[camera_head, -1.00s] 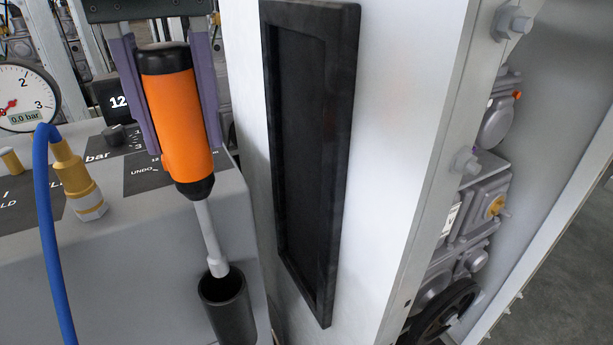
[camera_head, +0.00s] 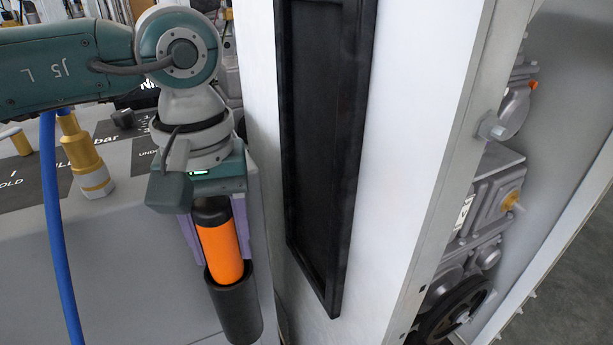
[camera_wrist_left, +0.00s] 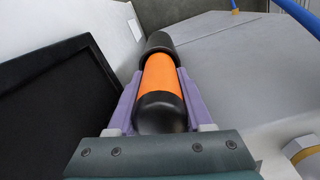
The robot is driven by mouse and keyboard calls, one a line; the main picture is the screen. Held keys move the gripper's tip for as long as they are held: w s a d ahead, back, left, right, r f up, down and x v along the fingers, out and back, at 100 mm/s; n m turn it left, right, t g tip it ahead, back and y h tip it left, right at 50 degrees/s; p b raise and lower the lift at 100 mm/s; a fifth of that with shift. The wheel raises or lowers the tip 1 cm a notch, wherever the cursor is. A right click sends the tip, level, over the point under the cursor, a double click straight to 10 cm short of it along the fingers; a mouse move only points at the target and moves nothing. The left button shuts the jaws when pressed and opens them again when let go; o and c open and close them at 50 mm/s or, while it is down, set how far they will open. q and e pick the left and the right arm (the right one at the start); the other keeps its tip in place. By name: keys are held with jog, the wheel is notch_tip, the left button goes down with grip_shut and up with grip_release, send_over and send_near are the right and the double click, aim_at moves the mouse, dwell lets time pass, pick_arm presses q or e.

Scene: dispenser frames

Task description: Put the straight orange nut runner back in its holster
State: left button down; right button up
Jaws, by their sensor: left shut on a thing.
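The orange nut runner (camera_head: 222,250) with black ends stands in line with the black holster (camera_head: 238,305), its lower part inside the holster's mouth. In the left wrist view the nut runner (camera_wrist_left: 161,85) runs away from me into the dark holster (camera_wrist_left: 160,44). My left gripper (camera_head: 215,238) is shut on the nut runner's upper body, with a purple finger on each side. The fingers also show in the left wrist view (camera_wrist_left: 159,98). The tool's thin shaft is hidden inside the holster. My right gripper is not in view.
A white cabinet wall with a black framed panel (camera_head: 327,150) stands close on the right. A blue hose (camera_head: 58,230) and a brass fitting (camera_head: 85,160) are on the grey console at the left. Grey machinery (camera_head: 480,230) is farther right.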

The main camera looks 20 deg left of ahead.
pick_arm(q)
jog(key=shift+c, duration=1.5)
grip_release()
notch_tip(320, 180, up, 12)
jog(key=shift+p, duration=0.8)
